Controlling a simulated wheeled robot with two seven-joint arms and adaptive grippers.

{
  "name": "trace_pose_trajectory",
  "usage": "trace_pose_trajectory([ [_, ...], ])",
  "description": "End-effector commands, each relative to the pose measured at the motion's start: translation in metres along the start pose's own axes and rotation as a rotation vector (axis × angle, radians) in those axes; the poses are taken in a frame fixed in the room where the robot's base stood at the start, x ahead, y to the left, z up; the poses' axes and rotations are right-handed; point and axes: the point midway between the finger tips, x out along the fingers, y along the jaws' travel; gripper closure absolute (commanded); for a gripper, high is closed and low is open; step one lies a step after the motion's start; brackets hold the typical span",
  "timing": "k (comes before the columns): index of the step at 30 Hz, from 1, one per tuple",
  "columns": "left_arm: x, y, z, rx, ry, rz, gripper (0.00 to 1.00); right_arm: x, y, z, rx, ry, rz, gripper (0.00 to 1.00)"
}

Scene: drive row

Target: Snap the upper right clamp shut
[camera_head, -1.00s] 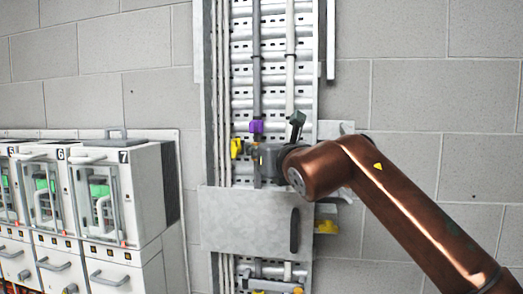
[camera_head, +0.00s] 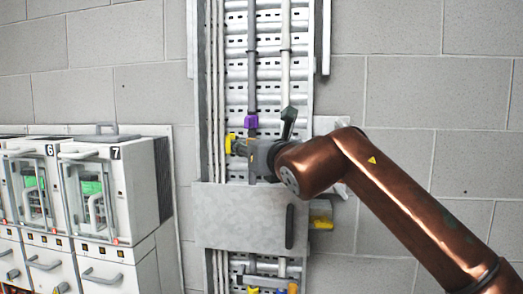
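A tall perforated cable ladder (camera_head: 268,72) with vertical conduits is fixed to the wall. My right gripper (camera_head: 246,152) is in front of it, reaching leftward across the conduits, seen from behind and the side. Its fingers are small and partly hidden, so their opening is unclear. A purple clamp-like part (camera_head: 251,121) sits on the grey conduit just above the gripper. A yellow part (camera_head: 230,144) is at the gripper's left end. A dark green lever-like part (camera_head: 288,122) stands tilted above my wrist by the white right conduit. I cannot tell which is the upper right clamp. My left gripper is out of view.
A grey metal cover plate (camera_head: 240,218) with a dark slot crosses the ladder below my wrist. A yellow part (camera_head: 321,214) sticks out at its right. Numbered white cabinets (camera_head: 140,190) stand at the left. The block wall at the upper right is bare.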

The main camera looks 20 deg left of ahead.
Motion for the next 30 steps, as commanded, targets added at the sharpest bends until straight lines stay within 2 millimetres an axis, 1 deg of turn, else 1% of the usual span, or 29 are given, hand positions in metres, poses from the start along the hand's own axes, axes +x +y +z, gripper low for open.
trace_pose_trajectory([
  [12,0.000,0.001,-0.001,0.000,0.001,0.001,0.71,-0.072,-0.002,0.001,-0.001,-0.002,-0.001,0.64],
  [18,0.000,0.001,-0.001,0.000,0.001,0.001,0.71,-0.100,-0.002,0.001,0.001,-0.002,-0.001,0.64],
  [23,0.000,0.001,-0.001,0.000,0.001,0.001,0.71,-0.110,-0.002,0.001,0.002,-0.002,0.000,0.64],
  [30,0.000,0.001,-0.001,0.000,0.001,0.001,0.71,-0.111,-0.001,0.001,0.002,-0.002,0.000,0.64],
])
